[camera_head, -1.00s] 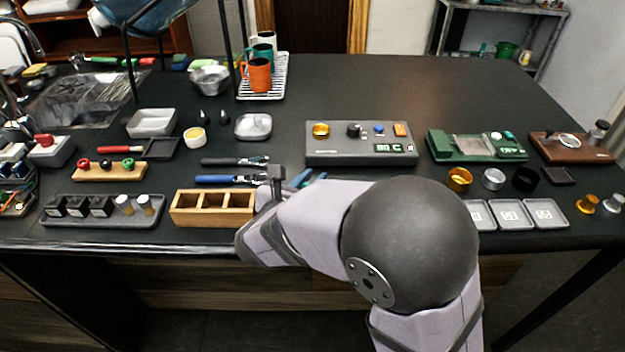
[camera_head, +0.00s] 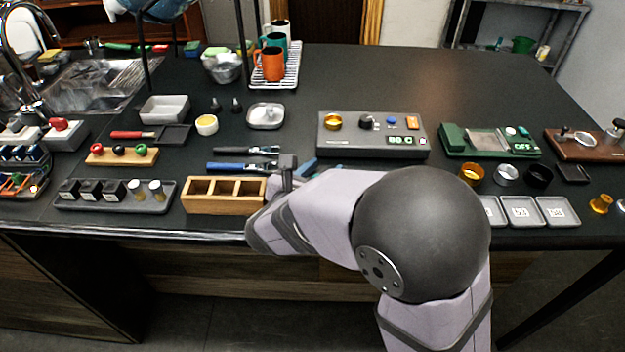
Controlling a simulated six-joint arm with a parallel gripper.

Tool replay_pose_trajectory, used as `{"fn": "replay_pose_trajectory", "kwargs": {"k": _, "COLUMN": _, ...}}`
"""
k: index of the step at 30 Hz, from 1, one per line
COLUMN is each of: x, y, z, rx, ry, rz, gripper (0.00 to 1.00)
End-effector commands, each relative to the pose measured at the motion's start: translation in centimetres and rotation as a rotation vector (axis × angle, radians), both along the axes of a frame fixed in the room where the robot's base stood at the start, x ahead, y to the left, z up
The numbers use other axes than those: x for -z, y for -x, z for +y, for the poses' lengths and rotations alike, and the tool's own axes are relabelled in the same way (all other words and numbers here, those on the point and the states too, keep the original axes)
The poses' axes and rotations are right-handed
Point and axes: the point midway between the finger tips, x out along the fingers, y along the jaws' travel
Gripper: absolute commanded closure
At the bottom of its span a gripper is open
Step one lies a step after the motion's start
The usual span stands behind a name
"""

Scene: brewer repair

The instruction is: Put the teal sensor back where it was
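I cannot make out the teal sensor for certain. A blue flat shape (camera_head: 308,166) lies just right of my gripper, partly hidden by my arm. My gripper (camera_head: 287,163) is a small dark shape at the end of my arm, just right of the wooden three-slot box (camera_head: 188,205). Its fingers are too small and too hidden to show whether they are open or hold anything.
A grey control box (camera_head: 340,148) with knobs and a lit display stands right of my gripper. Blue-handled pliers (camera_head: 232,166) lie behind the wooden box. A grey tray (camera_head: 62,204) with small jars is at the left. The table's back right (camera_head: 470,80) is clear.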

Motion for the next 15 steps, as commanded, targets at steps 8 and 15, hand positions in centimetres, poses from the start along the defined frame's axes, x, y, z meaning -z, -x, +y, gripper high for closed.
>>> {"fn": "replay_pose_trajectory", "kwargs": {"k": 8, "x": -1.4, "y": 3.4, "z": 1.5, "rx": -0.005, "ry": -0.002, "rz": -0.003, "gripper": 0.63}}
{"fn": "replay_pose_trajectory", "kwargs": {"k": 15, "x": -2.9, "y": 7.3, "z": 3.0, "rx": -0.006, "ry": -0.002, "rz": -0.002, "gripper": 0.63}}
